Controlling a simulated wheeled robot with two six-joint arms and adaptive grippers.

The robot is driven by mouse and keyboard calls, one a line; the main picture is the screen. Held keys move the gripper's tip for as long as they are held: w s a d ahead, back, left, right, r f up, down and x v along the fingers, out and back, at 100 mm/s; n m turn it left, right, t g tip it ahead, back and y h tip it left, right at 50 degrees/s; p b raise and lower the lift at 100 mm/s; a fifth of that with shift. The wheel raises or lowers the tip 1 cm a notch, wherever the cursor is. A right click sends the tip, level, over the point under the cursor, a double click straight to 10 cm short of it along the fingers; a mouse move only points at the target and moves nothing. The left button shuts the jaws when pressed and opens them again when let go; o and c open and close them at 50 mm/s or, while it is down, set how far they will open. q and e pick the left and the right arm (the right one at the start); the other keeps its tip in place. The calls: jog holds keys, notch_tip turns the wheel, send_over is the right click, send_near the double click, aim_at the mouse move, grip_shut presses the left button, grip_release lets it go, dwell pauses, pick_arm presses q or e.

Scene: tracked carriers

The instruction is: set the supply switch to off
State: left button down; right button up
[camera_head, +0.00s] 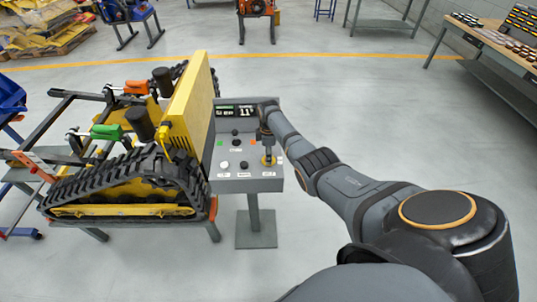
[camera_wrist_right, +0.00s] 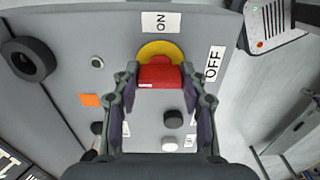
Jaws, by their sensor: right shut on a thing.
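The supply switch (camera_wrist_right: 160,72) has a red handle on a round yellow plate, on a grey sloped panel. In the wrist view an ON label (camera_wrist_right: 160,22) is above the plate and an OFF label (camera_wrist_right: 213,63) is to its right. My right gripper (camera_wrist_right: 160,90) has its two fingers on either side of the red handle, shut on it. I cannot tell clearly which label the handle points to. In the head view the yellow plate (camera_head: 268,161) shows below my right gripper (camera_head: 266,150), which hides most of the handle. My left gripper is not in view.
The control panel (camera_head: 228,176) stands on a post and carries a display (camera_head: 236,111) and several knobs and buttons. A yellow and black tracked carrier (camera_head: 130,185) stands close to its left. A workbench (camera_head: 490,40) is at the far right. The floor between is clear.

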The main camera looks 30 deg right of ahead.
jog(key=shift+r, duration=0.1)
jog(key=o, duration=1.1)
jog(key=shift+o, duration=0.2)
notch_tip(320, 180, up, 12)
